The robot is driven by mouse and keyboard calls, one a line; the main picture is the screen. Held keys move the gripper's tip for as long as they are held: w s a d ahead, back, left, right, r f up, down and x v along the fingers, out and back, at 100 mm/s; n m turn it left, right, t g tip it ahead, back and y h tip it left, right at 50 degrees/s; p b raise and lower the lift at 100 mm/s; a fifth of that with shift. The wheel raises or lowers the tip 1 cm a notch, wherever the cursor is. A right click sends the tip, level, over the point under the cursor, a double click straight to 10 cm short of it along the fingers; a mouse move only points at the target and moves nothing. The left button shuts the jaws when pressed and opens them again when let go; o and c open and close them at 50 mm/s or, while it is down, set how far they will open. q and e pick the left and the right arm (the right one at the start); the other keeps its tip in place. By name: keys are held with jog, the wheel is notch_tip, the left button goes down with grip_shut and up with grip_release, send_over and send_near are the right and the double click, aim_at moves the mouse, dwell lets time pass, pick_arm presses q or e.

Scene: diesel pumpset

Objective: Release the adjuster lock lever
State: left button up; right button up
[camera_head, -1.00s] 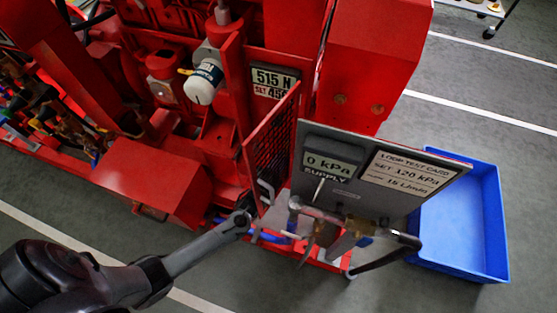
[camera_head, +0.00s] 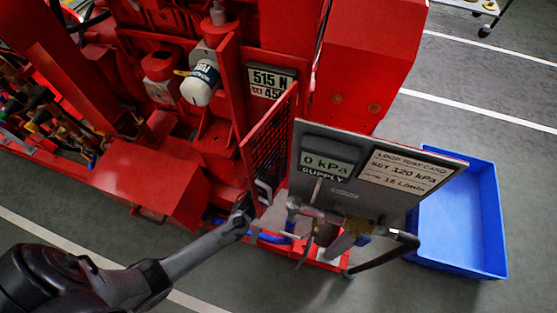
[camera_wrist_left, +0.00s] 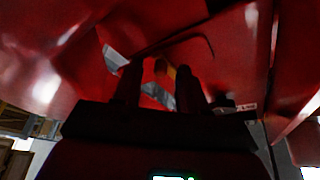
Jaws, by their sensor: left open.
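My left gripper (camera_head: 246,203) comes in from the lower left in the head view. Its tip is at the lower edge of the red mesh guard (camera_head: 268,145), beside a grey handle, and partly hard to make out. In the left wrist view my open left gripper (camera_wrist_left: 160,88) points into a red, shadowed space. A small yellow-and-brown piece (camera_wrist_left: 161,68) shows between its fingers, with a grey strip behind. I cannot tell whether this piece is the adjuster lock lever, or whether the fingers touch it. No lever is clearly distinguishable in the head view. My right gripper is not in view.
A grey panel (camera_head: 352,195) reading 0 kPa SUPPLY stands right of the gripper, with pipes below it. A display (camera_head: 270,82) reads 515 N behind the guard. A white filter (camera_head: 200,84) is on the red machine. A blue bin (camera_head: 462,225) stands on the floor at right.

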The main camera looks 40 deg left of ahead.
pick_arm(q)
jog(key=p+v, duration=0.2)
jog(key=v, duration=0.8)
jog(key=shift+s+p, duration=0.35)
jog(key=shift+s, duration=0.05)
